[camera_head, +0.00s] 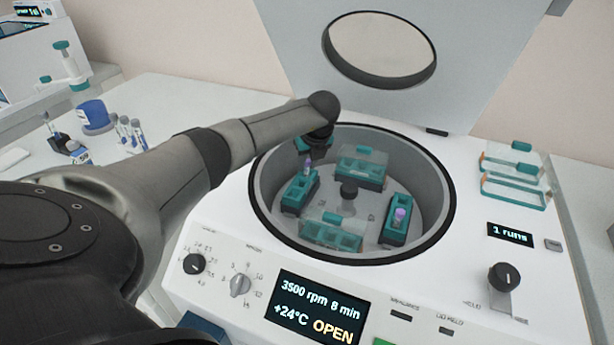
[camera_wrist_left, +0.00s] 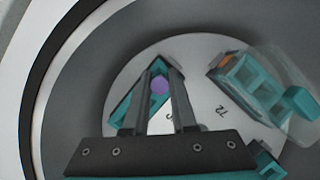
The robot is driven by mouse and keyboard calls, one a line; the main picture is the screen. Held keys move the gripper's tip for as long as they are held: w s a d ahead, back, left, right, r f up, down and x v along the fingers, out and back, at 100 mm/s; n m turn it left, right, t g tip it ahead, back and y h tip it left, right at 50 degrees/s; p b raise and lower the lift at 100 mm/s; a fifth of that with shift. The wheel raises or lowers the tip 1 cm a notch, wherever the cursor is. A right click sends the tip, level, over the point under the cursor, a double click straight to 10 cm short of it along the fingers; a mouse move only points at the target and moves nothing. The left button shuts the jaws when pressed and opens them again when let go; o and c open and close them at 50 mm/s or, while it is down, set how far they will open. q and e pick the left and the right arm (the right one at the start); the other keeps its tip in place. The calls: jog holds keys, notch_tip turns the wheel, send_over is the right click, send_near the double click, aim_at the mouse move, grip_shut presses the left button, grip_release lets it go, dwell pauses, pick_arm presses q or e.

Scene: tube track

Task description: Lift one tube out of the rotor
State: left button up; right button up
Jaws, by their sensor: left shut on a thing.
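The open rotor bowl (camera_head: 345,225) holds several teal buckets around a dark hub (camera_head: 349,188). My left gripper (camera_head: 308,158) reaches into the bowl from the upper left, over the left bucket (camera_head: 292,198). It is shut on a purple-capped tube (camera_head: 307,170) at that bucket; the cap also shows between the two fingers in the left wrist view (camera_wrist_left: 160,86). How deep the tube sits in its slot is hard to tell. A second purple-capped tube (camera_head: 400,214) stands in the right bucket (camera_head: 395,232). My right gripper is not in view.
The raised lid (camera_head: 385,80) stands behind the bowl. The dark bowl rim (camera_head: 449,190) surrounds the buckets. Clear bucket covers (camera_head: 515,190) lie on the right of the centrifuge top. Several tubes (camera_head: 130,130) and a blue-labelled container (camera_head: 93,115) stand on the left bench.

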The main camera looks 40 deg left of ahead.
pick_arm(q)
grip_shut()
notch_tip(320, 180, up, 10)
jog(key=shift+p, duration=0.8)
jog(key=shift+r, duration=0.15)
notch_tip(320, 180, up, 4)
jog(key=p, duration=0.3)
jog(key=shift+r+p, duration=0.2)
jog(key=shift+p, duration=0.2)
